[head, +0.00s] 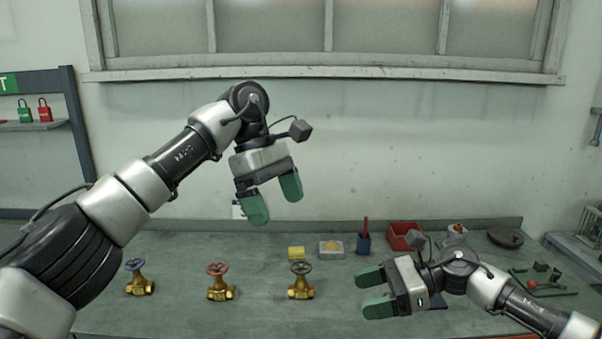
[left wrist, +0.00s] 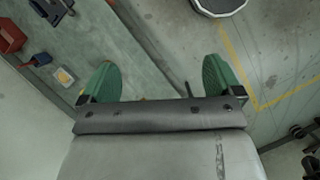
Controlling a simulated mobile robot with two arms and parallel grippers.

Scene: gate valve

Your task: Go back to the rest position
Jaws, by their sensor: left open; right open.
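My left gripper (head: 272,205) is raised high above the back of the bench, its two green fingers apart and empty. In the left wrist view its fingers (left wrist: 160,80) are spread with nothing between them. My right gripper (head: 368,290) is low over the right part of the bench, its green fingers apart and pointing left, with nothing between them. Three brass gate valves stand on the bench: one with a blue handwheel (head: 138,278), one with a red handwheel (head: 219,283) and one with a dark handwheel (head: 300,281). Neither gripper touches a valve.
Padlocks (head: 44,110) stand on a shelf at left. A window sill (head: 320,73) runs behind.

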